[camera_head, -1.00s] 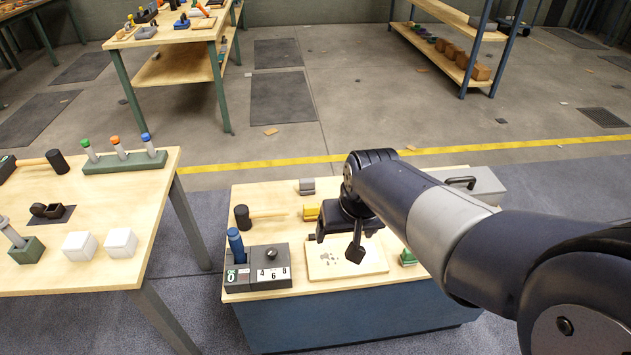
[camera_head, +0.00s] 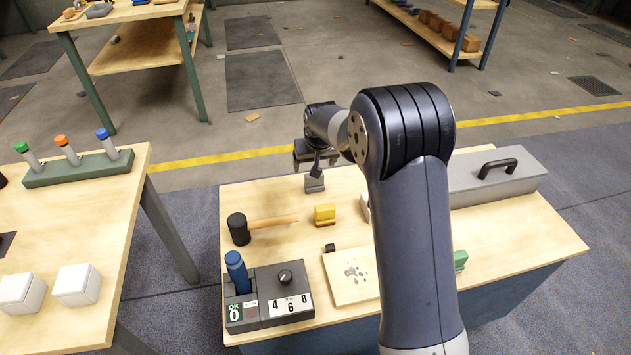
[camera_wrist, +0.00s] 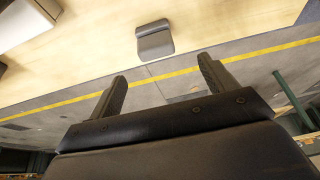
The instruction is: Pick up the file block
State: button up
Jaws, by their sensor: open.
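A small grey block (camera_head: 315,184), which I take to be the file block, sits near the far edge of the wooden workbench top (camera_head: 270,190). It also shows in the wrist view (camera_wrist: 155,42), at the top centre near the table edge. My gripper (camera_head: 317,168) is above and close to the block in the head view. In the wrist view my gripper (camera_wrist: 163,70) is open and empty. Its two fingers are spread toward the block, and the block is apart from them, ahead of the gap. My own arm hides part of the bench.
A yellow block (camera_head: 324,215), a black-headed mallet (camera_head: 239,229), a dark unit with dial and blue handle (camera_head: 268,297) and a wooden board (camera_head: 345,285) share the bench. A grey toolbox (camera_head: 505,182) stands at right. A second table (camera_head: 110,210) is at left.

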jog(key=x, duration=0.9)
jog(key=shift+d+f+b, duration=0.1)
jog(key=shift+d+b, duration=0.15)
jog(key=shift+b, duration=0.1)
jog(key=shift+c, duration=0.6)
jog(key=c, duration=1)
notch_tip(320, 180, up, 10)
jog(key=shift+r+p, duration=0.1)
jog(key=shift+p, duration=0.45)
jog(key=o, duration=0.5)
jog(key=c, duration=0.3)
jog(key=shift+c, duration=0.2)
